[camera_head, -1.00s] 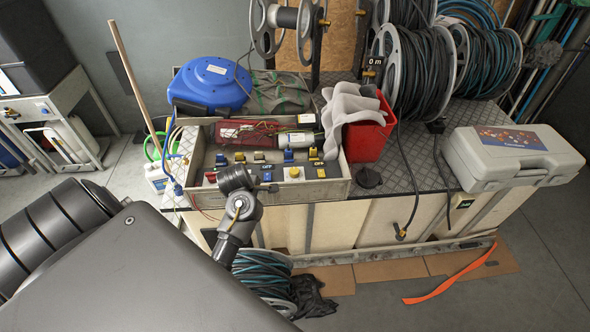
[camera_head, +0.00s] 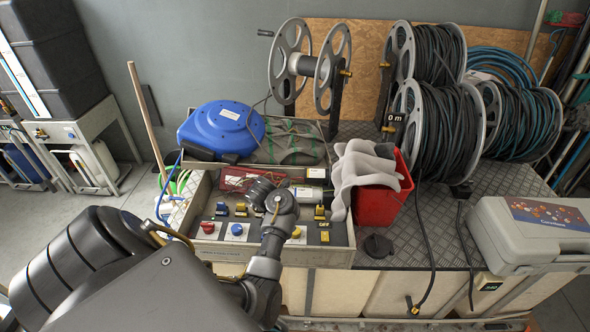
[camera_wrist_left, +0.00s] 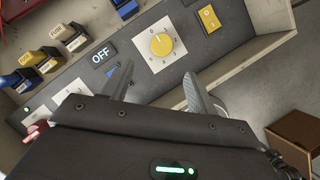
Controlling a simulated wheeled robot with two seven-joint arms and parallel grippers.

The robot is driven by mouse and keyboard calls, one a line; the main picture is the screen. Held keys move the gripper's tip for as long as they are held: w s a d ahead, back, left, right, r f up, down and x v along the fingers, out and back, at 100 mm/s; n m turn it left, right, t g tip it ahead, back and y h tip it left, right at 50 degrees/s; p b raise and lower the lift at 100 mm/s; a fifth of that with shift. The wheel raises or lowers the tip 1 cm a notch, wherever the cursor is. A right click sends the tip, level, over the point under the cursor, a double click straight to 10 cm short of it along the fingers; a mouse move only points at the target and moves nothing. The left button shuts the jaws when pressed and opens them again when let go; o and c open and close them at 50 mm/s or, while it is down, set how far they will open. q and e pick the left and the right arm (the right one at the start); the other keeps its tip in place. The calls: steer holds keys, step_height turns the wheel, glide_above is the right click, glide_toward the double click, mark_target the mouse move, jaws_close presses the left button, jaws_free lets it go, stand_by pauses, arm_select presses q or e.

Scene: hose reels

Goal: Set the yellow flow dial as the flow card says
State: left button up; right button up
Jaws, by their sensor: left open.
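The yellow flow dial (camera_head: 296,232) sits on the sloped control panel of the grey box, right of a blue dial (camera_head: 236,230) and a red dial (camera_head: 208,228). In the left wrist view the yellow dial (camera_wrist_left: 161,44) is round on a white numbered plate; its exact setting is too small to tell. My left gripper (camera_wrist_left: 157,72) is open, its two fingers spread just short of the dial plate, with nothing between them. In the head view its fingers are hidden by my arm. I cannot make out a flow card. My right gripper is out of view.
Fuses (camera_wrist_left: 75,38) line the panel behind. A red bin (camera_head: 383,202) with grey cloth and a grey case (camera_head: 530,232) stand to the right.

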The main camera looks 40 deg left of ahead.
mark_target(295, 232)
arm_select(q)
steer(key=b+x, duration=0.1)
steer(key=x, duration=0.1)
steer(key=b+x, duration=0.1)
steer(key=x, duration=0.1)
steer(key=shift+d, duration=0.25)
steer(key=b+x, duration=0.3)
steer(key=x, duration=0.2)
steer(key=shift+w+a+f, duration=0.1)
steer(key=shift+w, duration=0.05)
steer(key=shift+w+f, duration=0.1)
steer(key=shift+f, duration=0.2)
steer(key=shift+w+f, duration=0.15)
steer(key=c, duration=1)
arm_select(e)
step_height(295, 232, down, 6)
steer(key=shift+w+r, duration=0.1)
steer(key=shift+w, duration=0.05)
